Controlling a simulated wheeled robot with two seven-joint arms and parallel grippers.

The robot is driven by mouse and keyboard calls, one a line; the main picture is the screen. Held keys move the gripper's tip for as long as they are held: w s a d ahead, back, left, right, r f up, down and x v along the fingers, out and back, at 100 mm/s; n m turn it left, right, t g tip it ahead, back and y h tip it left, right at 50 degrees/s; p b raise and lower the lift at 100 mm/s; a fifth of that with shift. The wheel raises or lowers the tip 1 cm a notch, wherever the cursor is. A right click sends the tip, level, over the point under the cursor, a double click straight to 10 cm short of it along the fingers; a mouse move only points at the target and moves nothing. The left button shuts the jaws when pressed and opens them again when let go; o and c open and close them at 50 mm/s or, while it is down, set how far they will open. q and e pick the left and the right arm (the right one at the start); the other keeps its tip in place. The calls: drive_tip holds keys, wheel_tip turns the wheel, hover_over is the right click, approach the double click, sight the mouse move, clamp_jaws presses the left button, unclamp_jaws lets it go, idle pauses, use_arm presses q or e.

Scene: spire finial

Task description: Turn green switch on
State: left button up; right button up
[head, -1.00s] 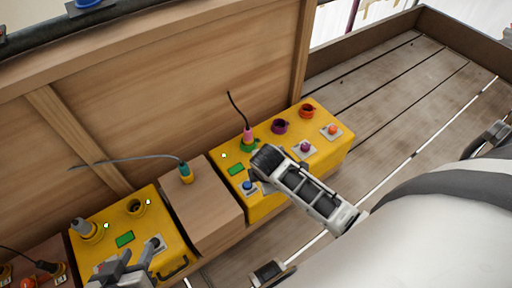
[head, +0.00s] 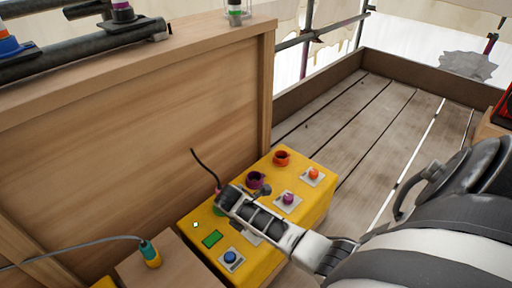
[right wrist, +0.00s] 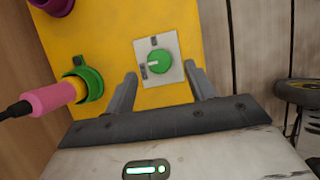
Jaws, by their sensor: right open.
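The green switch (right wrist: 160,61) is a round knob on a light square plate, on the yellow box (right wrist: 115,25). Its white pointer mark points left in the right wrist view. Dark labels sit at the plate's top and left. My right gripper (right wrist: 161,80) is open, its two fingers on either side of the plate's lower part, with nothing between them. I cannot tell whether they touch the box. In the head view the right gripper (head: 228,198) and its arm cover the green switch. My left gripper is not in view.
A pink plug (right wrist: 50,98) with a black cable sits at the green socket (right wrist: 90,84), left of the gripper. The purple switch (head: 288,199), orange switch (head: 314,174) and blue switch (head: 230,257) are on the same box. A wooden panel (head: 130,130) stands behind.

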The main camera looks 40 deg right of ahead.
drive_tip(key=b+x, duration=0.1)
drive_tip(key=x, duration=0.2)
drive_tip(key=shift+d+f, duration=0.1)
drive_tip(key=shift+f, duration=0.2)
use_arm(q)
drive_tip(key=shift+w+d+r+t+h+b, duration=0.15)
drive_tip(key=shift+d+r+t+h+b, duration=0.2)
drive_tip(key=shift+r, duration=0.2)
use_arm(e)
drive_tip(key=shift+d+f, duration=0.1)
drive_tip(key=shift+f, duration=0.05)
drive_tip(key=c, duration=1)
